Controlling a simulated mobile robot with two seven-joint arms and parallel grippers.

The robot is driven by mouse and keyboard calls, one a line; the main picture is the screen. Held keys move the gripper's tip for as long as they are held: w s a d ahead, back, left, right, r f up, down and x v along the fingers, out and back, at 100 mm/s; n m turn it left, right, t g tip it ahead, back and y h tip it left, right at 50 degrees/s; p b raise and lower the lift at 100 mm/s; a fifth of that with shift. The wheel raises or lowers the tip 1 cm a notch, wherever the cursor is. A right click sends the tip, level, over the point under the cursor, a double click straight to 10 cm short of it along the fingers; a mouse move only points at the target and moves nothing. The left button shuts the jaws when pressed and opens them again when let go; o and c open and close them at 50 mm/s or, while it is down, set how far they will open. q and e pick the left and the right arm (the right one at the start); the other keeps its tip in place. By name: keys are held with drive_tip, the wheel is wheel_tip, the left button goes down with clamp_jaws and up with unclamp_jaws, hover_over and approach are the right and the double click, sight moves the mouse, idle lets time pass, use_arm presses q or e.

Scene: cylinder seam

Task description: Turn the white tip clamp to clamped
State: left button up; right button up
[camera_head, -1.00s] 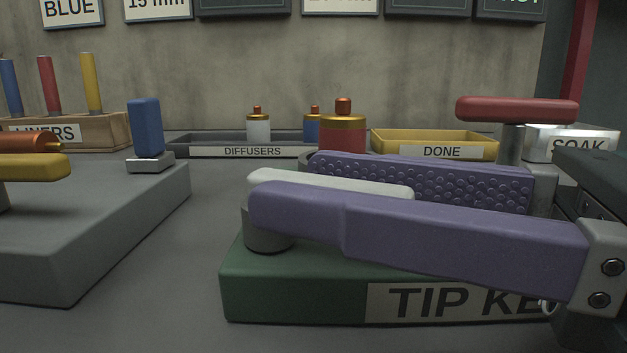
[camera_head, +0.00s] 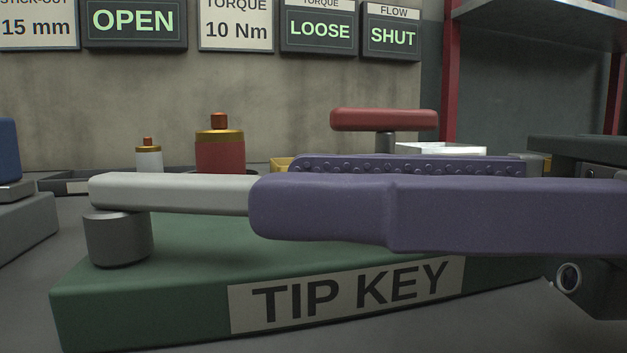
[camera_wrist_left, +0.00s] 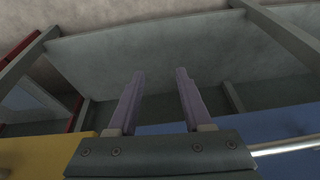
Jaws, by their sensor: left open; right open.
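The white tip clamp is a white bar (camera_head: 170,193) on a grey round post (camera_head: 118,238), on a green block (camera_head: 150,285) labelled TIP KEY in the head view. The bar lies level, running right from above the post. My right gripper (camera_head: 272,190) comes in from the right with its purple fingers open. The smooth near finger covers the bar's right end, and the studded far finger is behind. I cannot tell whether either touches the bar. My left gripper (camera_wrist_left: 159,82) is open and empty in the left wrist view, away from the clamp.
A red-topped handle (camera_head: 384,120) stands behind the right fingers. A red bottle (camera_head: 220,155) and a white bottle (camera_head: 149,160) stand behind the block. Wall signs read OPEN (camera_head: 134,22), LOOSE (camera_head: 318,31) and SHUT (camera_head: 392,38). A shelf (camera_head: 540,18) is at upper right.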

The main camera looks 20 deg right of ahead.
drive_tip(key=shift+v, duration=0.85)
drive_tip(key=shift+s+d, duration=0.2)
drive_tip(key=shift+d, duration=0.2)
drive_tip(key=shift+v, duration=0.75)
